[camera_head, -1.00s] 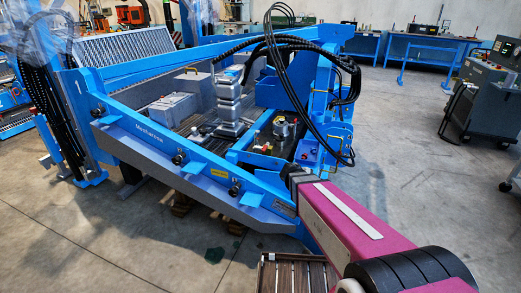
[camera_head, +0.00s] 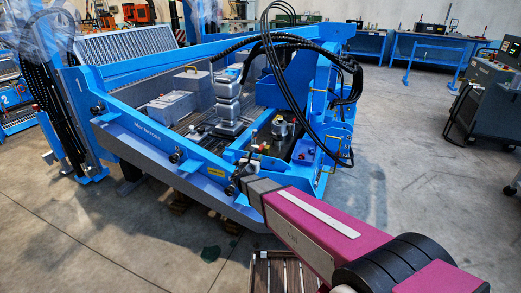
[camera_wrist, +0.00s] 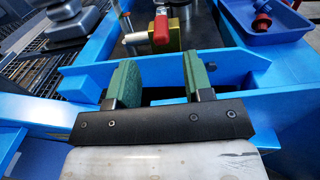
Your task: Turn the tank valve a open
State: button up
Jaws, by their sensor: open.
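A valve with a red handle (camera_wrist: 161,28) on a brass-coloured body (camera_wrist: 172,37) shows at the top middle of the wrist view, with a light metal pipe stub (camera_wrist: 134,40) on its left. I cannot tell from these frames whether it is tank valve a. My gripper (camera_wrist: 160,80) is open and empty, its two green-padded fingers apart and pointing toward the valve. The valve lies beyond the fingertips and is not between them. In the head view my gripper (camera_head: 240,172) is small and dark over the near blue beam, and its finger state is unclear there.
A blue rail (camera_wrist: 235,65) crosses between the fingertips and the valve. A blue tray (camera_wrist: 240,35) with a red part (camera_wrist: 263,18) sits to the valve's right. Black hoses (camera_head: 275,60) arch over the blue machine (camera_head: 150,135). Open floor (camera_head: 400,190) lies to the right.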

aim_at(259, 151)
jog(key=x, duration=0.9)
grip_shut()
